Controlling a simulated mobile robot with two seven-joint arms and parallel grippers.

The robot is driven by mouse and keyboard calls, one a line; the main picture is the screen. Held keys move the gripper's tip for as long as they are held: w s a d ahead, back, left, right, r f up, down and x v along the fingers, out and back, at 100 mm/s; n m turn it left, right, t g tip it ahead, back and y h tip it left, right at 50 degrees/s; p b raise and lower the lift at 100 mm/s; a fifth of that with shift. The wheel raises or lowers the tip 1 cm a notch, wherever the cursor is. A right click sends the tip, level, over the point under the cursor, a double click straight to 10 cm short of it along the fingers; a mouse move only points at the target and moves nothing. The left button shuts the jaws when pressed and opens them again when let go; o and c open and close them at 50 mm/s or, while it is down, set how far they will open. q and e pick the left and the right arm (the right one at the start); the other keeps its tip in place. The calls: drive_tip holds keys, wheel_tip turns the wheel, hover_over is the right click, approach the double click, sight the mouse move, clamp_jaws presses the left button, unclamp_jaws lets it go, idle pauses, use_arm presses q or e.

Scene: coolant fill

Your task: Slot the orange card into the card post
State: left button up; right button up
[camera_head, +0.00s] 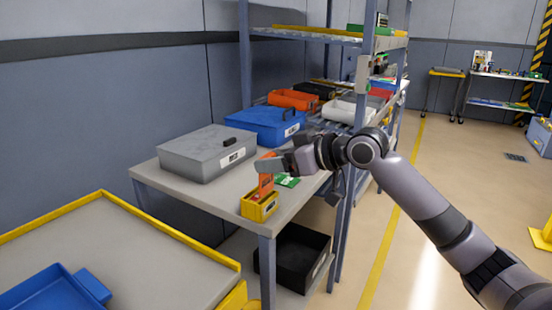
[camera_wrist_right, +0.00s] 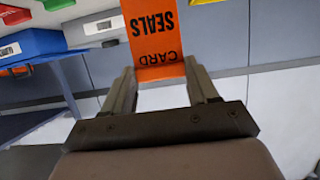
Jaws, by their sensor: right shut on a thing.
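The orange card (camera_head: 265,186) is held upright by my right gripper (camera_head: 270,164) over the yellow card post (camera_head: 260,206) on the grey table. In the head view the card's lower end meets the top of the post. I cannot tell whether it is inside the slot or just in front of or above it. In the right wrist view, the card (camera_wrist_right: 155,35) shows upside-down black lettering, "CARD" and "SEALS". One end of it sits between the two fingers of my right gripper (camera_wrist_right: 160,80). My left gripper is not in view.
A grey case (camera_head: 205,150) and a blue bin (camera_head: 265,125) stand behind the post. A green card-like item (camera_head: 287,181) lies to its right. A shelf rack rises behind. A yellow-edged bench with a blue tray (camera_head: 50,292) is at the lower left.

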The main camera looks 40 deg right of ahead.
sight(267, 184)
idle(0.4)
drive_tip(key=shift+p, duration=0.3)
drive_tip(key=shift+f+b, duration=1.7)
drive_tip(key=shift+f, duration=1.1)
drive_tip(key=o, duration=1.1)
drive_tip(key=b+v, duration=0.1)
drive_tip(key=v, duration=0.6)
